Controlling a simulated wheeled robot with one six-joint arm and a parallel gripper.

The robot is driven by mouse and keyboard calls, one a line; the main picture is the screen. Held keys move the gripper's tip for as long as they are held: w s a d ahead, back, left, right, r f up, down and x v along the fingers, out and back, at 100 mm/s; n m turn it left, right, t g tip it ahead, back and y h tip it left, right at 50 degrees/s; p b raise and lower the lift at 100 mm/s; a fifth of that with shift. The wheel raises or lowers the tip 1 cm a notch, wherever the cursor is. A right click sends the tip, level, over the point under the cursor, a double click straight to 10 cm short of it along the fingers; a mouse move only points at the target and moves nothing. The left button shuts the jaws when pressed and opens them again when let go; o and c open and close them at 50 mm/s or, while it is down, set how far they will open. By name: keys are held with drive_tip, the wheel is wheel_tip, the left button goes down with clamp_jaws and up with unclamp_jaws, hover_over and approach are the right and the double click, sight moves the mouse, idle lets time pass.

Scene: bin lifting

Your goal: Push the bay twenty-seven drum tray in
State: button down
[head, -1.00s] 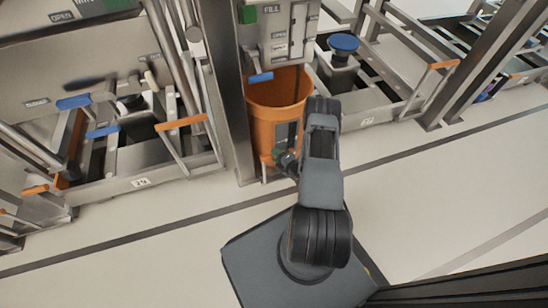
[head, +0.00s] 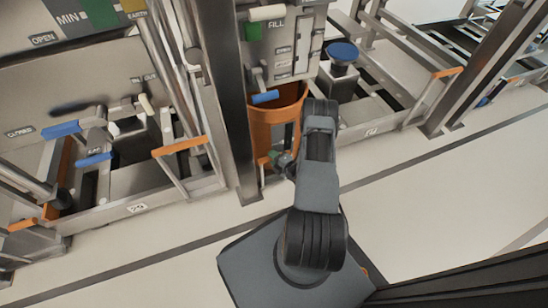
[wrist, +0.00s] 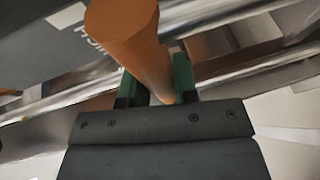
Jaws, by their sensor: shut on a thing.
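The orange drum (head: 272,132) stands in the middle bay, partly under the fill panel (head: 283,48). Its tray is mostly hidden behind the drum, the post and my arm; an orange handle end (head: 264,160) shows low at its front. My gripper (head: 281,161) is at this handle, its wrist partly covered by my arm. In the wrist view, the green fingers (wrist: 160,82) of my gripper are shut on the orange handle bar (wrist: 130,40), which runs up between them. I cannot read a bay number on this tray.
A steel post (head: 228,120) stands close left of the drum. The left bay has orange handles (head: 180,147) and blue levers (head: 62,130). A blue lever (head: 265,97) hangs over the drum. The right bay holds a blue-topped fitting (head: 342,52). The floor in front is clear.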

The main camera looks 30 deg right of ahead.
drive_tip(key=shift+w+r, duration=0.1)
drive_tip(key=shift+w, duration=0.1)
drive_tip(key=c, duration=1.1)
unclamp_jaws()
drive_tip(key=shift+a, duration=0.1)
drive_tip(key=shift+o, duration=1.1)
drive_tip(key=shift+s, duration=0.1)
drive_tip(key=p+v, duration=0.4)
drive_tip(key=v, duration=0.9)
drive_tip(key=shift+s, duration=0.4)
